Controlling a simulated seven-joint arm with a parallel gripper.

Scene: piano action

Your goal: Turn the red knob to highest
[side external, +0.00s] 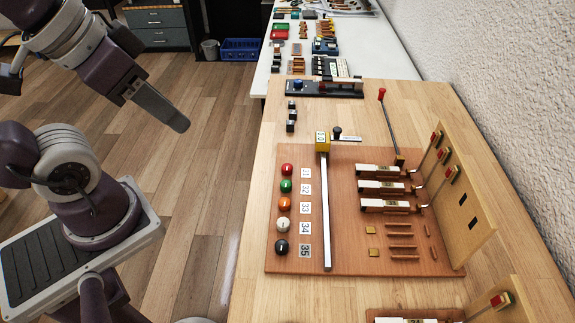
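The red knob (287,169) is the farthest in a column of round knobs on the left side of a brown board (345,245). It has a small pale mark on its face and a white label (306,173) beside it that seems to read 31. My gripper (178,123) hangs in the air to the upper left of the board, over the floor and apart from the knob. Its grey finger part points down and right. Only one side of it shows, so its opening cannot be told. Nothing is seen held in it.
Green (286,186), orange (285,203), white (284,224) and black (282,247) knobs follow nearer the camera. A metal bar with a yellow block (322,141) stands right of the labels. A red-tipped rod (388,120) rises behind. Bare wood table lies left of the board.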

